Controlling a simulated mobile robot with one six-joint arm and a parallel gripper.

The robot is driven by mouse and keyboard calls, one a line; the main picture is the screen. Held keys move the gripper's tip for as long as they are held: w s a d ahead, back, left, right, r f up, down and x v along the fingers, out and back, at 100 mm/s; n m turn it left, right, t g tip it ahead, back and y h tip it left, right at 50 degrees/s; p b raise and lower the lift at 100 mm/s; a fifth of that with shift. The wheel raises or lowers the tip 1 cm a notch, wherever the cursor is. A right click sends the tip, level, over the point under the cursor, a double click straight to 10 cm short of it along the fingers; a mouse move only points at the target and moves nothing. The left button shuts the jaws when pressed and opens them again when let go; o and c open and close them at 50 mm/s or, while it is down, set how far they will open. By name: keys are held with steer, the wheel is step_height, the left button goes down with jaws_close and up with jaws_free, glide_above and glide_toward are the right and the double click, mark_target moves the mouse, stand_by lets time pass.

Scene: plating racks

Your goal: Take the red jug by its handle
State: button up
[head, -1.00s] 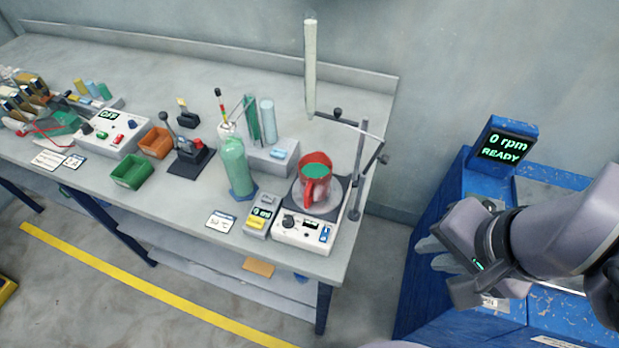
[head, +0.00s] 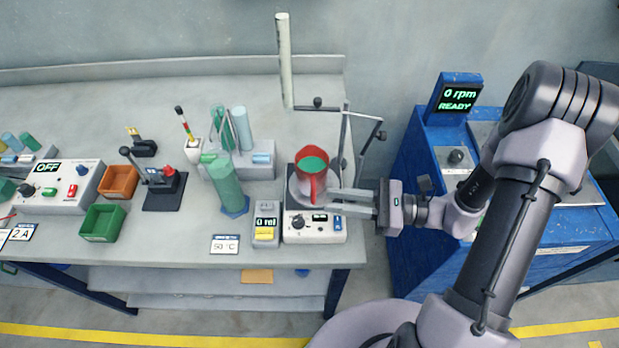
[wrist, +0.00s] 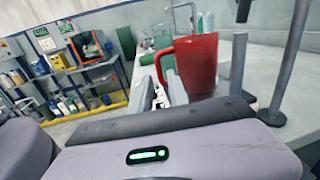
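The red jug (head: 311,164) stands upright on the round plate of a white hotplate unit (head: 314,227), with green contents inside. Its handle (head: 314,189) points toward the front of the bench. My gripper (head: 328,199) reaches in from the right, its two fingers apart, with the tips close to the handle. In the wrist view the jug (wrist: 197,62) is just ahead, its handle (wrist: 161,66) to the left, in line with the gap between the fingers (wrist: 158,86). I cannot tell whether the handle is inside that gap or whether a finger touches it.
A stand with a thin rod (head: 345,140) and side arm is close behind and right of the jug. A small grey meter (head: 265,222) and a green cylinder (head: 226,183) stand to the left. The blue machine (head: 430,190) is at right, across a gap.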

mark_target(312, 179)
steer(key=a, duration=0.2)
steer(key=w+a+b, duration=0.1)
steer(key=a, duration=0.2)
steer(key=a+b, duration=0.1)
steer(key=a, duration=0.2)
steer(key=shift+w+a+r, duration=0.1)
steer(key=shift+w+a, duration=0.05)
steer(key=shift+w, duration=0.1)
jaws_close()
stand_by(0.9)
